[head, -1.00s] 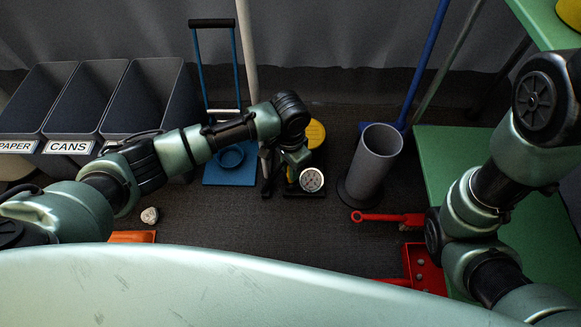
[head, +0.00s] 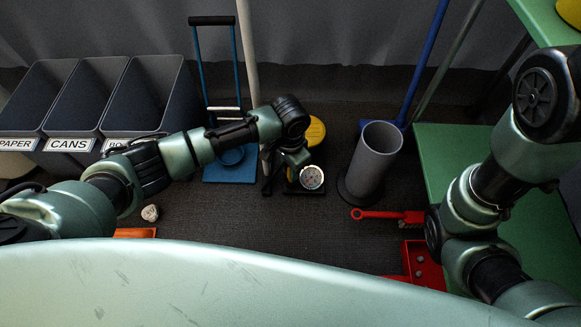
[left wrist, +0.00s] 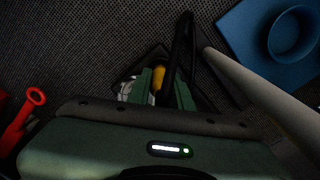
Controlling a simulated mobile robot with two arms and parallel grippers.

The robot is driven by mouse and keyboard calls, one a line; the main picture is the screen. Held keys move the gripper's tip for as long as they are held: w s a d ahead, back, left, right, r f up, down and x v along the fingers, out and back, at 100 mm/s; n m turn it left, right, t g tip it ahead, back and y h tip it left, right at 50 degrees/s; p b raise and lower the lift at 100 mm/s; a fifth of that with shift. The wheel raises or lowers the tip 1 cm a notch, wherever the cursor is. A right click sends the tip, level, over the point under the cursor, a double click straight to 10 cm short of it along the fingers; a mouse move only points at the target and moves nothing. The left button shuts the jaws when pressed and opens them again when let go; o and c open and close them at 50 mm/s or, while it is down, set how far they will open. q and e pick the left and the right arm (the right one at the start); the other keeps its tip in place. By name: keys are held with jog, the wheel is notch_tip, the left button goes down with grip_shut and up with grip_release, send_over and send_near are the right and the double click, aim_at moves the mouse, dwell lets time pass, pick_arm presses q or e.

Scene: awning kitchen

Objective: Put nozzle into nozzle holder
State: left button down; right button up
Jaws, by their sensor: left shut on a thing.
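A floor pump with a yellow round part (head: 316,131) and a white dial gauge (head: 311,177) stands on a dark base in the middle of the head view. My left gripper (left wrist: 163,92) is down beside the pump. In the left wrist view its green fingers are closed around the end of a black hose (left wrist: 183,35), where the nozzle would be. The nozzle itself is mostly hidden by the fingers. The pump's yellow part (left wrist: 158,72) shows just beyond them. I cannot make out the nozzle holder. My right arm is at the right, its gripper out of view.
Dark bins (head: 155,95) stand at the left. A blue trolley (head: 228,172) is behind my left arm. A grey cylinder (head: 372,155) stands right of the pump. A red brush (head: 385,216) and red dustpan (head: 425,268) lie at the right. Carpet between is clear.

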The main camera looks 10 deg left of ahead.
pick_arm(q)
jog(key=shift+f, duration=0.55)
jog(key=c, duration=1.2)
grip_release()
jog(key=o, duration=0.5)
